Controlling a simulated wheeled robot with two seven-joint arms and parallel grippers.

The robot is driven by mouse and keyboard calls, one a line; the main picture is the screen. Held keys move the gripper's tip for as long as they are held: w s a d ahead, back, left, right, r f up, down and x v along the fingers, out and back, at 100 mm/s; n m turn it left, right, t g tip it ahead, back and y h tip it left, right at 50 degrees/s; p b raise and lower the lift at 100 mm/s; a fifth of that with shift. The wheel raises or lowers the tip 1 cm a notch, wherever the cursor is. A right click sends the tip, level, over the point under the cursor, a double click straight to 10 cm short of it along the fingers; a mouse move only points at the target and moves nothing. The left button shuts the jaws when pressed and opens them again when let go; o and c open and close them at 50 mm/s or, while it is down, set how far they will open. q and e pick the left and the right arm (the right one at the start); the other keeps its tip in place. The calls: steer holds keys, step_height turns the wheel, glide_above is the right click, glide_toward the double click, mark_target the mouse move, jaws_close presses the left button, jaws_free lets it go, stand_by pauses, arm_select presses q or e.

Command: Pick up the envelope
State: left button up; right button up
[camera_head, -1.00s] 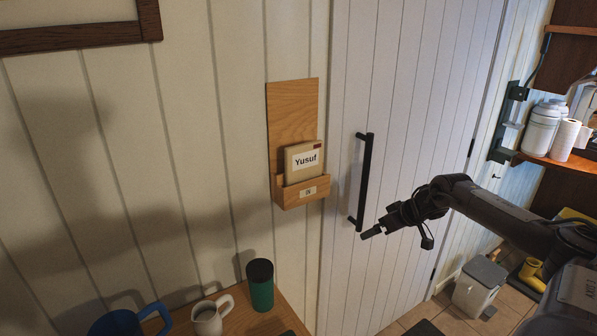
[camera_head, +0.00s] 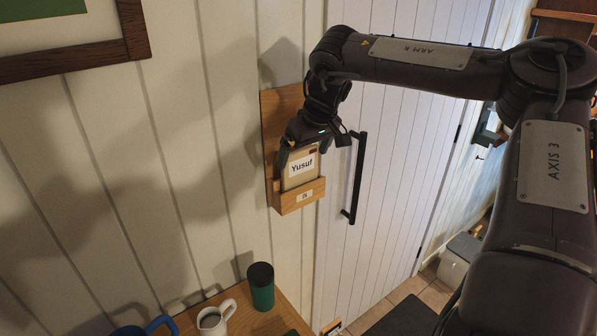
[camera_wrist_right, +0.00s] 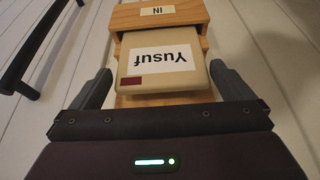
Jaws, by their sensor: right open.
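The envelope (camera_head: 301,167) is tan with a white label reading "Yusuf" and a small dark red stamp. It sits upright in the wooden wall holder (camera_head: 298,198), whose front is marked "IN". My right gripper (camera_head: 286,157) is at the envelope's upper part and hides some of its top and left edge. In the right wrist view the envelope (camera_wrist_right: 163,83) lies between the two open fingers of the right gripper (camera_wrist_right: 163,92), upside down in the picture. I see space between each finger and the envelope's sides. My left gripper is not in view.
A black door handle (camera_head: 355,180) stands just right of the holder; it also shows in the right wrist view (camera_wrist_right: 35,45). Below are a green cup (camera_head: 261,288), a white mug (camera_head: 213,320) and a blue mug (camera_head: 145,329) on a wooden surface. A picture frame (camera_head: 136,32) hangs at upper left.

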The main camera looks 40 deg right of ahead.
mark_target(302, 164)
step_height(302, 164, down, 3)
steer(key=shift+w+p, duration=0.1)
steer(key=shift+p, duration=1)
steer(key=shift+x, duration=0.75)
steer(key=shift+r, duration=0.15)
steer(key=c, duration=0.6)
steer(key=shift+w+r, duration=0.1)
